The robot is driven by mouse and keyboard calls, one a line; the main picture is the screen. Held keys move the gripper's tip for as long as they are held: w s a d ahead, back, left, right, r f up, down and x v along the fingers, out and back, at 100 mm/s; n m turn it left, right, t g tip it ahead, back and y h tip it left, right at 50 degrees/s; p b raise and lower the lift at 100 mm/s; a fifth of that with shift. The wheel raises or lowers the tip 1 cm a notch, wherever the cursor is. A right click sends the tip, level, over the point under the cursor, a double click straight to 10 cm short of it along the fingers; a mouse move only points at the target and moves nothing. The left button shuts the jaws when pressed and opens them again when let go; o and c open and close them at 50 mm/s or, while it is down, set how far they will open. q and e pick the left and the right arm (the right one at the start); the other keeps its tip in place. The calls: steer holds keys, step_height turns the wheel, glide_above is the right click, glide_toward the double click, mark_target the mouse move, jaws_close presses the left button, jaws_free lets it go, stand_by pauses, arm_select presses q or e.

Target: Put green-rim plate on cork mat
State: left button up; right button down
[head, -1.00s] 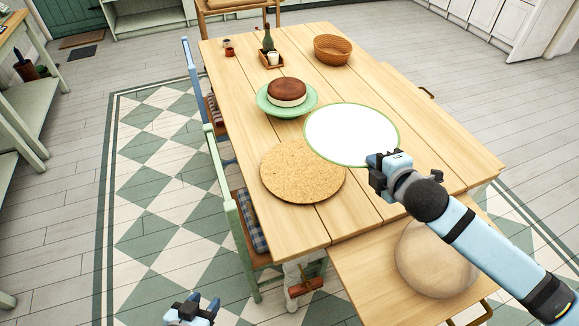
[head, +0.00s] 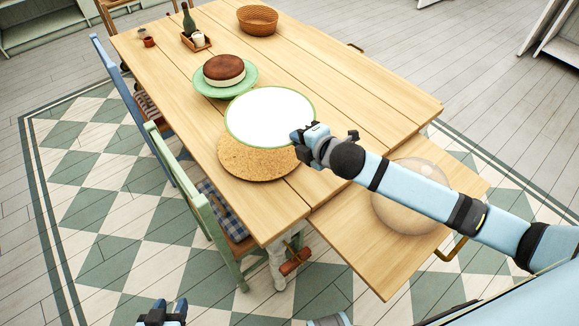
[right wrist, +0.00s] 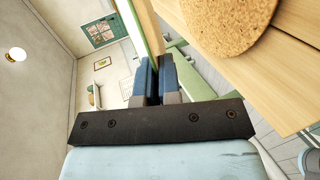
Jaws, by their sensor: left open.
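The green-rim plate (head: 270,117) is white with a thin green rim, and its near part hides the far part of the cork mat. My right gripper (head: 303,138) is shut on the plate's near right rim. The plate appears raised above the table; its exact height is unclear. The round cork mat (head: 258,165) lies flat on the wooden table. In the right wrist view, the fingers (right wrist: 153,75) are close together on the plate (right wrist: 146,25), seen nearly edge-on, with the cork mat (right wrist: 232,22) beside it. My left gripper (head: 165,313) is open and empty at the bottom edge, away from the table.
A cake (head: 223,69) on a green stand (head: 208,90) is just beyond the plate. A wicker basket (head: 258,20) and a small tray with a bottle (head: 196,41) stand farther back. A clear dome (head: 410,200) sits at the near right. A green chair (head: 205,215) stands at the left side.

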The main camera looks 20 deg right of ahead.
step_height(320, 180, down, 10)
steer(key=shift+r+b, duration=0.1)
steer(key=shift+b, duration=0.5)
steer(key=shift+f+b, duration=0.3)
steer(key=shift+f, duration=1.9)
steer(key=shift+f, duration=0.15)
steer(key=c, duration=1.3)
jaws_free()
